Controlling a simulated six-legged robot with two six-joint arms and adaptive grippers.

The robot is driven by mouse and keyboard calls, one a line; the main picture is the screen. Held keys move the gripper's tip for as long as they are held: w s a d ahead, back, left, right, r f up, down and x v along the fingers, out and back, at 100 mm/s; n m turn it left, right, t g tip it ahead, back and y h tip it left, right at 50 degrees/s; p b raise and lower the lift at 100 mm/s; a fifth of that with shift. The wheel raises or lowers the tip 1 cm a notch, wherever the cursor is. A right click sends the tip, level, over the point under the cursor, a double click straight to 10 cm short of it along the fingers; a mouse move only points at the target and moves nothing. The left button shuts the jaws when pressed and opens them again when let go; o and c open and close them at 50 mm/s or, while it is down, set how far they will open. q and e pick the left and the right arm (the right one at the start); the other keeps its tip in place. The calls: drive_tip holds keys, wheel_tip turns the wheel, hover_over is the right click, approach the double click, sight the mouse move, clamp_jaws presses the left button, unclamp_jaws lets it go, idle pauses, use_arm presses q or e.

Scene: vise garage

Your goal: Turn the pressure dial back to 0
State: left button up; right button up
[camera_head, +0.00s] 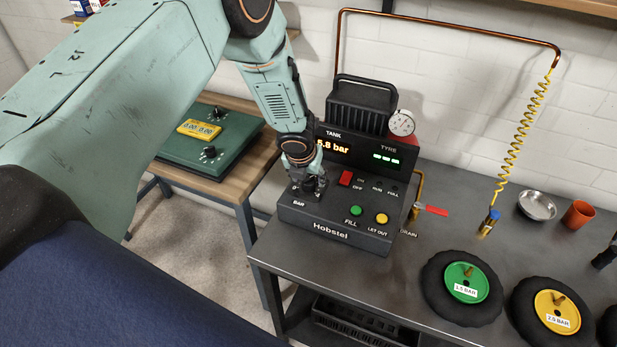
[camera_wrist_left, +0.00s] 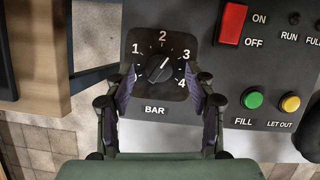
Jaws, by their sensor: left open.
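The pressure dial (camera_wrist_left: 160,69) is a black knob on a dark square plate marked BAR, with 1 to 4 visible. Its white pointer aims up and right, between 2 and 3; the 0 mark does not show. My left gripper (camera_head: 308,186) is over the dial at the left of the black Hobstel box (camera_head: 330,228). In the wrist view my left gripper (camera_wrist_left: 163,90) is open, one finger on each side of the dial; I cannot tell whether they touch it. The box's tank display (camera_head: 334,147) reads about 5.8 bar, partly covered by my arm.
A red switch (camera_head: 345,178) and green (camera_head: 355,211) and yellow buttons (camera_head: 381,219) lie right of the dial. A red-handled drain valve (camera_head: 430,209) sticks out at the box's right. Tyres (camera_head: 435,290) lie on the grey bench. A green case (camera_head: 225,150) sits on the left table.

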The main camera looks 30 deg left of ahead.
use_arm(q)
drive_tip(key=shift+w+a+f, duration=0.15)
drive_tip(key=shift+w+f, duration=0.1)
drive_tip(key=shift+f, duration=0.3)
drive_tip(key=shift+s, duration=0.15)
drive_tip(key=shift+f, duration=0.15)
drive_tip(key=shift+c, duration=0.2)
drive_tip(key=shift+w+f, duration=0.1)
drive_tip(key=shift+w, duration=0.15)
drive_tip(key=c, duration=0.3)
drive_tip(key=shift+s, duration=0.15)
drive_tip(key=c, duration=0.8)
